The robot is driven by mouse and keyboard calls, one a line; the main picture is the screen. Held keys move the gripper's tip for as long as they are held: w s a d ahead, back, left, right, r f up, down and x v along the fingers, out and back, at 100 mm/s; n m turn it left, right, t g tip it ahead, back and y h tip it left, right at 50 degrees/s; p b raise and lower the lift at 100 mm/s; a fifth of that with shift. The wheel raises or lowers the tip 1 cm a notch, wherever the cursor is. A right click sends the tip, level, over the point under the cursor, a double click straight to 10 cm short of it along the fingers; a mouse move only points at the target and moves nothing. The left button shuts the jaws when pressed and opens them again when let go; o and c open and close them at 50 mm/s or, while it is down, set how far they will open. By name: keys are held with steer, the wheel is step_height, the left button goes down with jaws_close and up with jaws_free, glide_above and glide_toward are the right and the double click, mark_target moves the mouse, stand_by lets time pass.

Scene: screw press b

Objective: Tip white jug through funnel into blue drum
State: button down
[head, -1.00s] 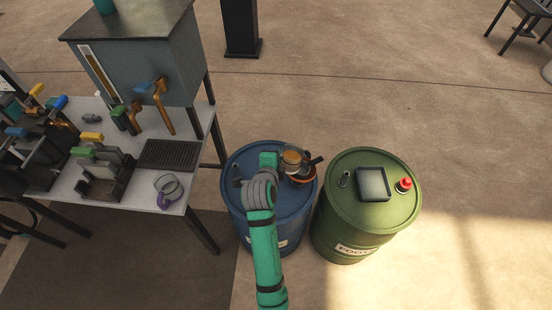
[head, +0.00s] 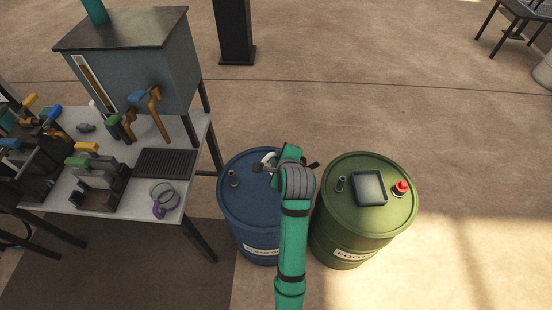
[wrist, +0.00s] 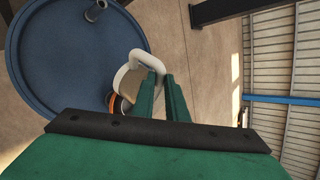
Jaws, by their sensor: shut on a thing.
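The blue drum (head: 245,205) stands beside the table; its top also shows in the wrist view (wrist: 55,70). My gripper (wrist: 160,78) is over the right part of the drum top, shut on the white jug's handle. The white jug (wrist: 138,56) shows a pale loop handle and part of a tan-looking body beside the fingers. In the head view only a small white piece of the jug (head: 267,157) shows; my arm hides the rest. The funnel (wrist: 117,104), orange and black, is partly visible behind the jug. I cannot tell whether liquid is flowing.
A green drum (head: 350,222) with a dark tray and a red cap stands close on the right. A table (head: 150,198) with clamps, a grate and a purple-handled cup is on the left. A short pipe (head: 233,178) rises from the blue drum.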

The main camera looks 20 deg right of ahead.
steer(key=shift+s+d+r+m+t+y, duration=0.15)
steer(key=shift+d+m+t+y, duration=0.15)
steer(key=shift+d+m+y, duration=0.55)
steer(key=shift+s+d+f+m+y, duration=0.15)
steer(key=shift+d+m+y, duration=0.1)
steer(key=shift+d+y, duration=0.35)
steer(key=shift+s+d+f+m+y, duration=0.1)
steer(key=shift+d+m+y, duration=0.1)
steer(key=shift+d+y, duration=0.35)
steer(key=shift+s+d+f+m+t+y, duration=0.1)
steer(key=shift+d+f+m+t+y, duration=0.15)
steer(key=shift+d+m+t+y, duration=0.15)
steer(key=shift+d+f+m+t+y, duration=0.2)
steer(key=shift+d+y, duration=0.1)
steer(key=shift+d, duration=0.2)
steer(key=shift+s+d+f+m+t+y, duration=0.1)
steer(key=shift+d+f+m+t+y, duration=0.1)
steer(key=shift+d+f+m+y, duration=0.35)
steer(key=shift+s+d+f+m+t+y, duration=0.2)
steer(key=shift+d+m+y, duration=0.1)
steer(key=shift+d, duration=0.45)
steer(key=shift+s+d+f+m+t+y, duration=0.1)
steer(key=shift+d+f+m+t+y, duration=0.1)
steer(key=shift+d+f+m+y, duration=0.35)
steer(key=shift+d+r, duration=0.1)
steer(key=shift+r, duration=0.15)
